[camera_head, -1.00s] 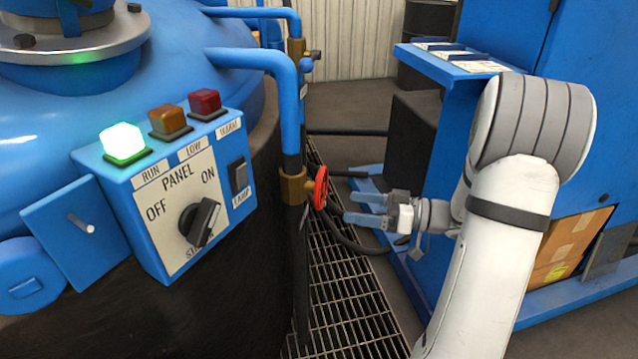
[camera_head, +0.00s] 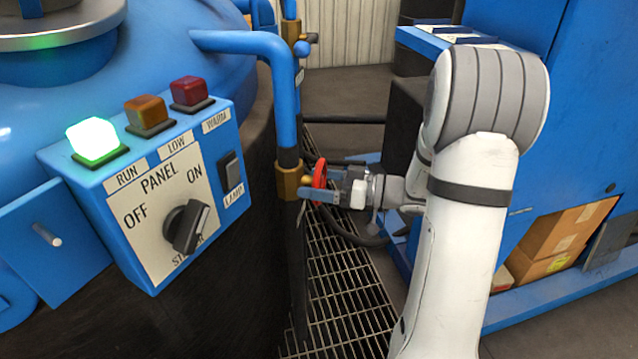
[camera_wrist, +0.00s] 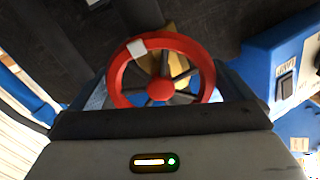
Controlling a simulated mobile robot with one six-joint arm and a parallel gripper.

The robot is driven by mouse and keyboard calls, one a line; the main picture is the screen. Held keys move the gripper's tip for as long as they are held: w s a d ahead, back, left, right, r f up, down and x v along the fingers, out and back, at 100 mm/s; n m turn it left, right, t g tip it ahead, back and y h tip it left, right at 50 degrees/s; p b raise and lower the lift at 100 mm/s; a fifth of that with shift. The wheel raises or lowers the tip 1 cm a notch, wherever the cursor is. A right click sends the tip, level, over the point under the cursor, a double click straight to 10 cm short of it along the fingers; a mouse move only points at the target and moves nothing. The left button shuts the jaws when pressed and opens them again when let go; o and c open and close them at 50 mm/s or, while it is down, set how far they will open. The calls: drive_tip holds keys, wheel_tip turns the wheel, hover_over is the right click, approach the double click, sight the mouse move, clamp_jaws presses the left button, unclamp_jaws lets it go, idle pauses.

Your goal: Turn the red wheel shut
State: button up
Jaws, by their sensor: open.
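The red wheel (camera_head: 319,181) sits on a brass valve (camera_head: 289,181) on the vertical pipe, to the right of the panel. In the wrist view the wheel (camera_wrist: 209,68) faces me, with dark spokes, a red hub and a white mark at its upper left rim. My gripper (camera_head: 314,188) is at the wheel, coming from the right. Its blue fingers are open, one on either side of the wheel in the wrist view (camera_wrist: 160,95). The lower parts of the fingers are partly hidden, and I cannot tell whether they touch the rim.
A control panel (camera_head: 150,215) with a lit green lamp and a black knob is left of the pipe (camera_head: 285,105). A black hose (camera_head: 345,232) hangs below my gripper over the floor grating (camera_head: 345,300). A blue cabinet (camera_head: 590,120) with cardboard boxes (camera_head: 560,235) stands right.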

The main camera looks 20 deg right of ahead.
drive_tip(key=c, duration=0.7)
